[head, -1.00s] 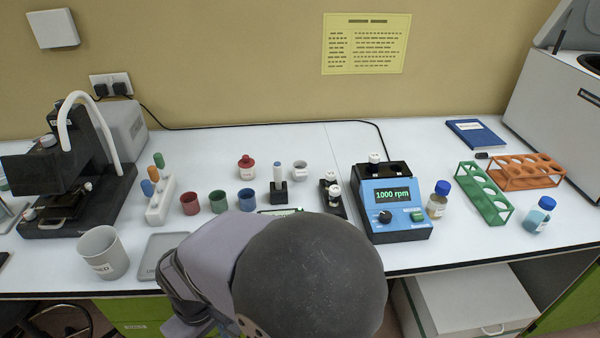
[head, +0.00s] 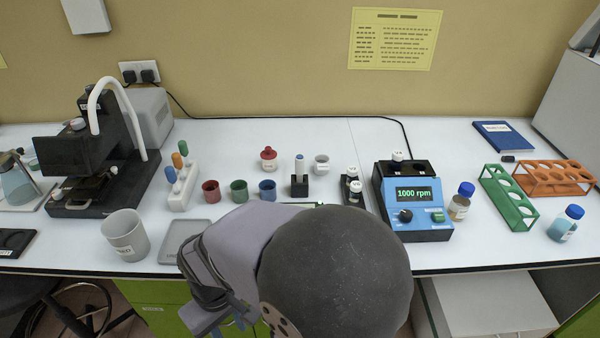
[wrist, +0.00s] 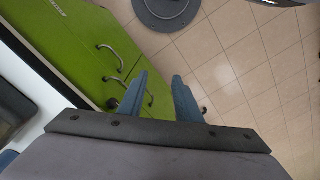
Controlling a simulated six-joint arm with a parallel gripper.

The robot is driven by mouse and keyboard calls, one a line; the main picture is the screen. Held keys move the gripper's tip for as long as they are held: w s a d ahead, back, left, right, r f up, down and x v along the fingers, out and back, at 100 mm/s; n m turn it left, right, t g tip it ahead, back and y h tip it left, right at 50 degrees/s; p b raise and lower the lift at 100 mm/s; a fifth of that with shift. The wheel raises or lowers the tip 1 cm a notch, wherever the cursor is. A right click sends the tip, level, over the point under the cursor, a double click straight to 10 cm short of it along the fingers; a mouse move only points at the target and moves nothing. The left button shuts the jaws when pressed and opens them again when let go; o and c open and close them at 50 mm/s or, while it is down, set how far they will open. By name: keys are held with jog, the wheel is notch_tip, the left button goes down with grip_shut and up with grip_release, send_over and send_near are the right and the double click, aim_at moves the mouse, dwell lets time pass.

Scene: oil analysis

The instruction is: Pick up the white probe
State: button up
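A pale, slim upright piece with a bluish top (head: 299,163) stands in a small black stand (head: 300,186) near the middle of the bench. It may be the white probe, but I cannot be sure at this size. My gripper shows in the wrist view (wrist: 159,82) with its two blue fingers apart and nothing between them. It points down past the bench at the floor and green cabinet. In the head view my arm covers the front middle of the bench, and the fingertips cannot be made out clearly.
Red (head: 211,191), green (head: 239,190) and blue (head: 267,189) cups stand left of the stand. A blue 1000 rpm device (head: 413,219) is to the right. A grey beaker (head: 125,236) and microscope (head: 95,165) are at left. Green (head: 510,198) and orange (head: 553,178) racks are at right.

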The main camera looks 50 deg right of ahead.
jog(key=shift+o, duration=1.4)
jog(key=w+d+r+m+t+p, duration=0.1)
jog(key=w+d+r+m+p, duration=0.25)
jog(key=w+d+r, duration=0.35)
notch_tip(320, 180, up, 12)
jog(key=m+t+h+p, duration=0.2)
jog(key=m+h+p, duration=0.2)
jog(key=m+p, duration=0.4)
send_over(300, 158)
jog(key=s+a, duration=0.1)
jog(key=a, duration=0.1)
jog(key=shift+n, duration=0.35)
jog(key=shift+s+p+x, duration=0.15)
jog(key=shift+p+x, duration=0.9)
jog(key=shift+x, duration=0.9)
jog(key=shift+s+p+x, duration=0.15)
jog(key=shift+p+x, duration=0.9)
jog(key=shift+x, duration=0.9)
jog(key=shift+a, duration=0.1)
